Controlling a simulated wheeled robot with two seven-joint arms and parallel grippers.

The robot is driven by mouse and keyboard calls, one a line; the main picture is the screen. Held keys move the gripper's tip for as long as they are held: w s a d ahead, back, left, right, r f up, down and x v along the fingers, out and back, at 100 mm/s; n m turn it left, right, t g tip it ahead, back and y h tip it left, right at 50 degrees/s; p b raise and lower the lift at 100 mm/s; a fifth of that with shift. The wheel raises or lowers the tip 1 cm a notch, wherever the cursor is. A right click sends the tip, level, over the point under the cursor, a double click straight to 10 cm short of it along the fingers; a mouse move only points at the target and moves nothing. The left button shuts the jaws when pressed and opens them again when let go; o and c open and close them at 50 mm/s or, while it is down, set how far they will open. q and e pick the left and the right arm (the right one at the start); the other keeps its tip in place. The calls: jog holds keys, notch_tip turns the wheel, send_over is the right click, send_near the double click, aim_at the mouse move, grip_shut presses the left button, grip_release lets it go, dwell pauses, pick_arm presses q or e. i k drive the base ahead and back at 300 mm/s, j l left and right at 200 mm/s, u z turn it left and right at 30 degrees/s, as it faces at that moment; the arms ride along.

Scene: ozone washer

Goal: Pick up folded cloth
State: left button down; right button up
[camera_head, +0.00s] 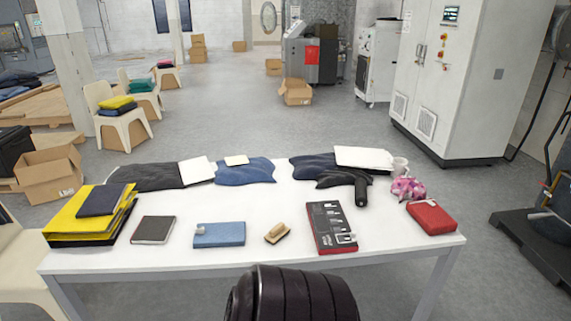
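Several cloth-like things lie on the white table (285,262). A dark grey cloth (140,177) and a blue cloth (245,173) lie spread along its back edge. A darker blue cloth (310,167) lies right of them, partly covered at its right. A flat blue item (222,238) with a small pale object on it lies at the front left of the middle. A yellow stack (80,225) with a dark folded piece (101,200) on top is at the left. I cannot tell which one is the folded cloth. Neither gripper is in view.
Also on the table are a dark notebook (153,230), a brush (277,233), a black-and-red box (326,226), a red pouch (431,217), a pink bundle (407,189), a black glove-like item (345,180) and a white cup (400,165). Chairs with cloth stacks stand behind left.

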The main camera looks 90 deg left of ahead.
aim_at(224, 234)
jog(key=u, duration=3.3)
